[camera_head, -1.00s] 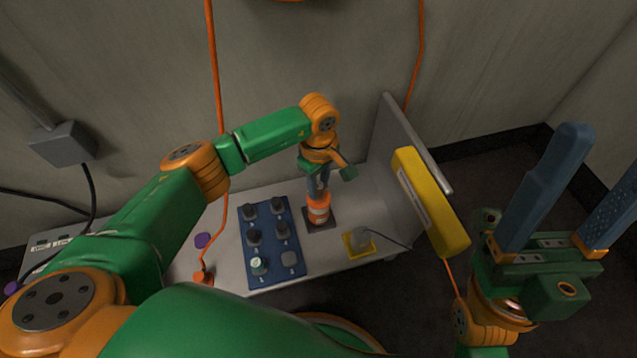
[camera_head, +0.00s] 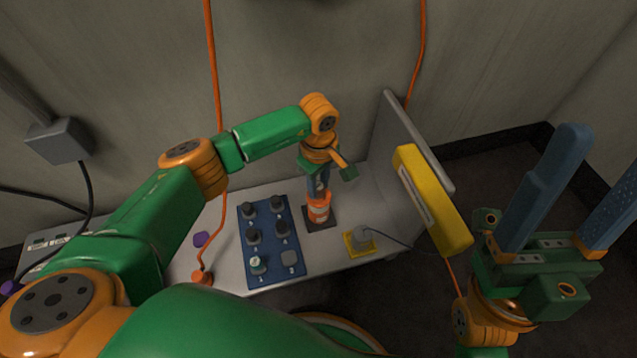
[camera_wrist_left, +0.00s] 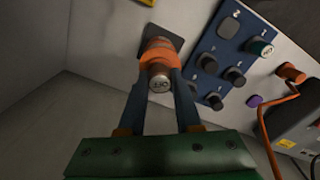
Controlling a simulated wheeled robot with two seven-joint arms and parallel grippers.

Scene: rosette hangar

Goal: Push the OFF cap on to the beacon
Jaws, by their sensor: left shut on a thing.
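My left gripper (camera_head: 319,186) points down over the beacon's top. In the left wrist view its two fingers (camera_wrist_left: 160,88) are shut on a grey cap (camera_wrist_left: 159,82) with a pale label, which I take for the OFF cap. The cap is in line with the beacon (camera_wrist_left: 157,48); whether it is fully seated I cannot tell. My right gripper (camera_head: 563,195) is open and empty at the right, away from the bench.
A blue board (camera_head: 268,262) with several dark caps lies left of the beacon. A small grey piece on a yellow base (camera_head: 358,242) stands to its right. A yellow box (camera_head: 430,200) is mounted by the grey end panel (camera_head: 388,135). An orange cable (camera_head: 224,212) crosses the bench.

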